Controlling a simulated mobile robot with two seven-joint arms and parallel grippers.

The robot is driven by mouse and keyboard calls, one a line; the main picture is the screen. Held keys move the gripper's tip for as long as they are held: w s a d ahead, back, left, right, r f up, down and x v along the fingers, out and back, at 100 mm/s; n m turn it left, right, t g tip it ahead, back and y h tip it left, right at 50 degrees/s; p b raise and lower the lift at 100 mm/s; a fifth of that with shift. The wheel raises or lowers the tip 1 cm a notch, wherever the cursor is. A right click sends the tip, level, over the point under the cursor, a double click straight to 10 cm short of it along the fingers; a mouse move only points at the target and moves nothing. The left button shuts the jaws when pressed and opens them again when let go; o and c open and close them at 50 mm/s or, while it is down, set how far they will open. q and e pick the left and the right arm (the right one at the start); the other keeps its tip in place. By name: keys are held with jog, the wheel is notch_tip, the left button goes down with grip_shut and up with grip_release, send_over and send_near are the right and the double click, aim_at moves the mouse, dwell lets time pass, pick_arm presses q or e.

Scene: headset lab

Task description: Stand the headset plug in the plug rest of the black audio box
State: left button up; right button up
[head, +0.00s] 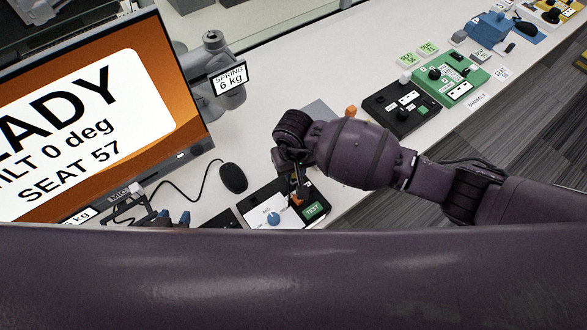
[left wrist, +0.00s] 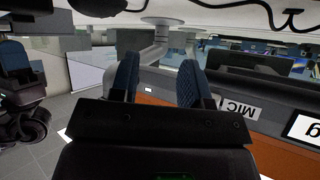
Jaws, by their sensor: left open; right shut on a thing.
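My right gripper (head: 297,187) comes in from the right and points down over a black box (head: 322,190) with a white panel, a blue knob and a green TEST button. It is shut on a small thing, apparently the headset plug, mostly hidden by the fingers. A small orange patch (head: 297,201) shows just below the fingertips. I cannot tell whether the plug touches the box, and I cannot make out the plug rest. My left gripper (head: 173,217) is at the lower left near the screen, open and empty; its blue fingers stand apart in the left wrist view (left wrist: 158,82).
A large monitor (head: 100,110) fills the left. A black mouse (head: 233,178) with a cable lies left of the right gripper. Another black box (head: 402,108) and a green box (head: 452,80) stand further right. White table (head: 245,130) is bare behind the mouse.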

pick_arm(q)
jog(key=shift+f+b, duration=0.5)
jog(key=shift+f, duration=0.15)
dwell(1.4)
jog(key=shift+s+f+b, duration=0.1)
jog(key=shift+f+b, duration=0.55)
jog(key=shift+f, duration=0.05)
pick_arm(e)
jog(key=shift+f, duration=0.7)
pick_arm(q)
jog(key=shift+b, duration=0.4)
pick_arm(e)
jog(key=shift+s+f, duration=0.1)
jog(key=shift+f, duration=0.3)
jog(key=o, duration=1)
